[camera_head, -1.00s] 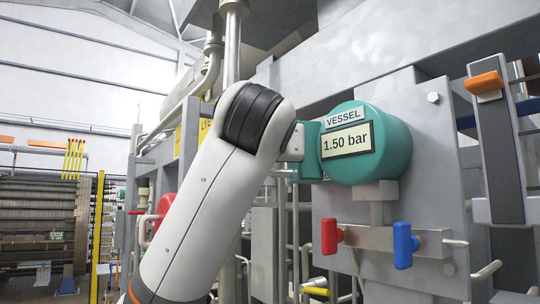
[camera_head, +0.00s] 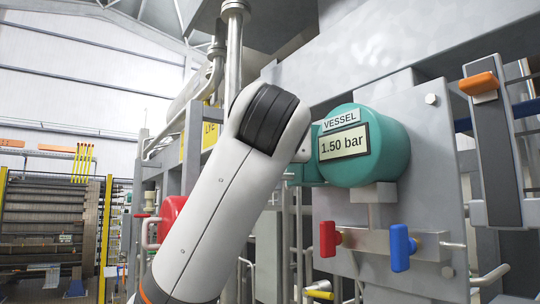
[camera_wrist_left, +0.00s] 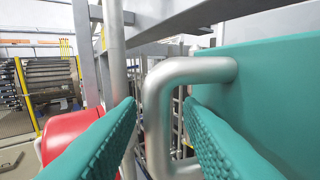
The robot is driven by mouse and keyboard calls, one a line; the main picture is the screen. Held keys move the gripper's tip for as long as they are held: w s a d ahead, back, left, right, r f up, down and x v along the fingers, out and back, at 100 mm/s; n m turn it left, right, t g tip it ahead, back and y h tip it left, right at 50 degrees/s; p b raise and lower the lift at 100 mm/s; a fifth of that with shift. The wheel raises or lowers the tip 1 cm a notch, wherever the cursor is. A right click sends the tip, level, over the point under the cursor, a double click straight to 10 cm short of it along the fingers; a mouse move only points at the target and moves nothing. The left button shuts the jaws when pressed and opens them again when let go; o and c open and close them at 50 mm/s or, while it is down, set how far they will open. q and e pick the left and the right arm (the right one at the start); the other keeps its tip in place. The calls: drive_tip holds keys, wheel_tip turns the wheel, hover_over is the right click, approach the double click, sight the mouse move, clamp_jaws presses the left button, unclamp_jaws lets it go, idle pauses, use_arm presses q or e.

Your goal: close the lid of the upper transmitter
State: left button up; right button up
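The upper transmitter (camera_head: 380,165) is a teal drum labelled VESSEL. Its display (camera_head: 344,142) reads 1.50 bar and is uncovered. A teal part (camera_head: 308,172) shows at the drum's left side, partly behind my left arm; I cannot tell whether it is the lid. In the left wrist view, a large flat teal surface (camera_wrist_left: 285,85) fills the right side and carries a bent grey metal handle (camera_wrist_left: 157,115). My left gripper (camera_wrist_left: 160,102) is open. Its two ridged teal fingers appear on either side of the handle, with gaps; the depth between them is unclear. My right gripper is not in view.
A red valve handle (camera_head: 329,238) and a blue one (camera_head: 401,248) sit on a manifold below the transmitter. A red round part (camera_head: 171,216) and pipes (camera_head: 233,60) are at left.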

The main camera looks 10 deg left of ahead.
use_arm(q)
drive_tip(key=shift+f, duration=0.1)
drive_tip(key=shift+s+f+b, duration=0.1)
drive_tip(key=shift+s+b, duration=0.15)
drive_tip(key=shift+b, duration=0.1)
drive_tip(key=s+d+b, duration=0.1)
drive_tip(key=s+b, duration=0.4)
drive_tip(key=s, duration=0.6)
drive_tip(key=shift+s+d, duration=0.2)
drive_tip(key=shift+d, duration=0.05)
drive_tip(key=shift+c, duration=0.2)
